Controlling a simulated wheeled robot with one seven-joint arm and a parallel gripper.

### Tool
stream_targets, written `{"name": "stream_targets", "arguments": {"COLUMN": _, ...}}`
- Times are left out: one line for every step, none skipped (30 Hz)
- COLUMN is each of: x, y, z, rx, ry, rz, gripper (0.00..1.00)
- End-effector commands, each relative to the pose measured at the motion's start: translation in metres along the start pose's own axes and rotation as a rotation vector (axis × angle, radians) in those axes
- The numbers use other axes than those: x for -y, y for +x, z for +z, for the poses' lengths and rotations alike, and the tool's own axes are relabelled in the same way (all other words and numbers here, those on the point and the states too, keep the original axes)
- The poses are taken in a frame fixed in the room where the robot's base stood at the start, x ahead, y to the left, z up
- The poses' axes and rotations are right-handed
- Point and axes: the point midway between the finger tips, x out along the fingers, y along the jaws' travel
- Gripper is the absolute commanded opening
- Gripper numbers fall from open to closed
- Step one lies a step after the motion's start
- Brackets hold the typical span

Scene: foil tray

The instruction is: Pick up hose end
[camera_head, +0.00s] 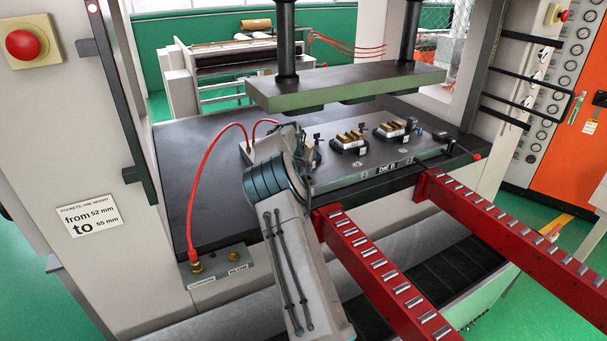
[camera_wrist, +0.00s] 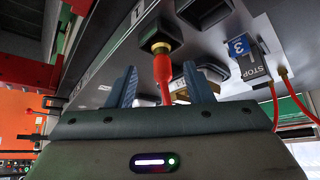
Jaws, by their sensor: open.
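In the wrist view, a red hose end (camera_wrist: 164,72) meets a brass-coloured fitting (camera_wrist: 160,46) on a dark block. My gripper (camera_wrist: 163,88) is open, with one blue finger on each side of the red hose end. The fingers look apart from it, though depth is hard to judge. In the head view, my arm hides the fingers and the fitting between them. A red hose (camera_head: 197,180) arches there from a brass fitting (camera_head: 196,267) marked Clamping to the left end of the die plate (camera_head: 345,172).
The wrist view shows a blue tag "3" (camera_wrist: 240,46) and a STOP label (camera_wrist: 254,62) near other red hoses at the right. In the head view, a green press plate (camera_head: 345,88) hangs above the die. Two red roller rails (camera_head: 375,262) (camera_head: 520,240) extend toward the front right.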

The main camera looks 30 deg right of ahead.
Motion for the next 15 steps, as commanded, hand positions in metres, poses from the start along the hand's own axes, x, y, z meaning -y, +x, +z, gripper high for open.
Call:
{"name": "stream_targets", "arguments": {"x": 0.0, "y": 0.002, "z": -0.002, "rx": 0.0, "ry": 0.0, "rz": 0.001, "gripper": 0.47}}
{"name": "stream_targets", "arguments": {"x": 0.0, "y": 0.004, "z": -0.002, "rx": 0.001, "ry": 0.0, "rz": 0.002, "gripper": 0.47}}
{"name": "stream_targets", "arguments": {"x": 0.0, "y": 0.007, "z": -0.003, "rx": 0.002, "ry": 0.0, "rz": 0.002, "gripper": 0.47}}
{"name": "stream_targets", "arguments": {"x": 0.0, "y": 0.01, "z": -0.004, "rx": 0.001, "ry": 0.0, "rz": 0.002, "gripper": 0.47}}
{"name": "stream_targets", "arguments": {"x": 0.0, "y": 0.013, "z": -0.005, "rx": 0.002, "ry": -0.001, "rz": 0.003, "gripper": 0.47}}
{"name": "stream_targets", "arguments": {"x": 0.001, "y": 0.017, "z": -0.006, "rx": 0.001, "ry": -0.002, "rz": 0.003, "gripper": 0.47}}
{"name": "stream_targets", "arguments": {"x": 0.001, "y": 0.02, "z": -0.007, "rx": 0.002, "ry": -0.002, "rz": 0.003, "gripper": 0.47}}
{"name": "stream_targets", "arguments": {"x": 0.002, "y": 0.023, "z": -0.008, "rx": 0.001, "ry": -0.001, "rz": 0.002, "gripper": 0.47}}
{"name": "stream_targets", "arguments": {"x": 0.002, "y": 0.028, "z": -0.009, "rx": 0.002, "ry": -0.001, "rz": 0.002, "gripper": 0.47}}
{"name": "stream_targets", "arguments": {"x": 0.002, "y": 0.032, "z": -0.008, "rx": 0.002, "ry": -0.001, "rz": 0.002, "gripper": 0.47}}
{"name": "stream_targets", "arguments": {"x": 0.002, "y": 0.035, "z": -0.008, "rx": 0.002, "ry": -0.001, "rz": 0.002, "gripper": 0.47}}
{"name": "stream_targets", "arguments": {"x": 0.002, "y": 0.039, "z": -0.008, "rx": 0.001, "ry": -0.001, "rz": 0.002, "gripper": 0.47}}
{"name": "stream_targets", "arguments": {"x": 0.002, "y": 0.041, "z": -0.008, "rx": 0.001, "ry": -0.002, "rz": 0.002, "gripper": 0.47}}
{"name": "stream_targets", "arguments": {"x": 0.002, "y": 0.043, "z": -0.008, "rx": 0.001, "ry": -0.001, "rz": 0.002, "gripper": 0.47}}
{"name": "stream_targets", "arguments": {"x": 0.002, "y": 0.046, "z": -0.007, "rx": 0.001, "ry": -0.001, "rz": 0.001, "gripper": 0.47}}
